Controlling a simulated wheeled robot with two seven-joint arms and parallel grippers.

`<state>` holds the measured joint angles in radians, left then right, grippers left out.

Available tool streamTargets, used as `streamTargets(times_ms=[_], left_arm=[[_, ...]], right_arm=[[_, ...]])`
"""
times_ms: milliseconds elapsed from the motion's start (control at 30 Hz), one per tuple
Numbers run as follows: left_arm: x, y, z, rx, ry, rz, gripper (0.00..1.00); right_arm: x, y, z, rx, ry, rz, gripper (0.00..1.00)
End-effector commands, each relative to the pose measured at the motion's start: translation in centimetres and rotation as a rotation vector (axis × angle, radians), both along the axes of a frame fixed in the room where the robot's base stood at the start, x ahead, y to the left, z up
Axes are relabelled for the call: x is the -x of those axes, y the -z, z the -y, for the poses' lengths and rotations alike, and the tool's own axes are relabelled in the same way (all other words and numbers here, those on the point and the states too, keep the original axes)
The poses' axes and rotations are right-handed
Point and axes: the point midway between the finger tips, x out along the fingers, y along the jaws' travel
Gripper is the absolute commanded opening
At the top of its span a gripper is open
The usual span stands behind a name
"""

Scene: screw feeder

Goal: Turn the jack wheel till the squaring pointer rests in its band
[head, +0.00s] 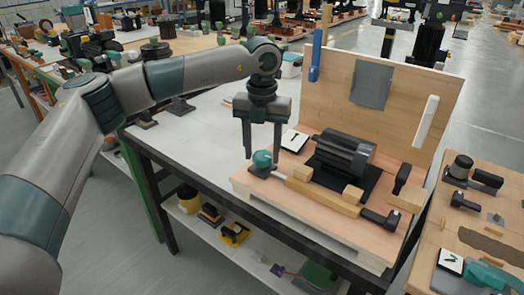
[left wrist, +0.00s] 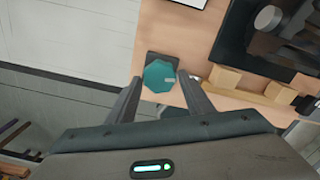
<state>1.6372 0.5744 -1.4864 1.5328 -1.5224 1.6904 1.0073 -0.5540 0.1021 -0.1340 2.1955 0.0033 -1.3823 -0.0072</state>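The teal, many-sided jack wheel (head: 262,158) sits on a small dark base at the left end of the wooden base board (head: 268,200). It also shows in the left wrist view (left wrist: 159,78). My left gripper (head: 262,153) points down at the wheel with its two fingers apart, one on each side of it. I cannot tell whether the fingers touch the wheel. A white card with a black mark (head: 295,140) stands behind the wheel; it may be the pointer's dial, but pointer and band are too small to read. My right gripper is not in view.
A dark ribbed motor (head: 346,150) rests on a black plate right of the wheel, with wooden blocks around it. A wooden back panel (head: 405,95) rises behind. A second bench (head: 440,245) with tools stands at right.

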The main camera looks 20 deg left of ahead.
Motion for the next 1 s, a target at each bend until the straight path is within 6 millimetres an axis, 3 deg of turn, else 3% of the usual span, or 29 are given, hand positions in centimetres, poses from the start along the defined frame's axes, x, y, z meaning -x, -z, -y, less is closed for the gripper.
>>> streamTargets(times_ms=[567,767,1000], left_arm=[[0.0,-0.9,0.0,0.0,0.002,-0.002,0.61],[0.0,-3.4,0.0,0.0,0.001,-0.001,0.61],[0.0,-8.1,0.1,0.001,0.001,0.0,0.61]], right_arm=[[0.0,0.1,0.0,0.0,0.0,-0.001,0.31],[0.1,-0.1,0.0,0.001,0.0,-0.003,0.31],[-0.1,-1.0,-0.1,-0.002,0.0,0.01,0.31]])
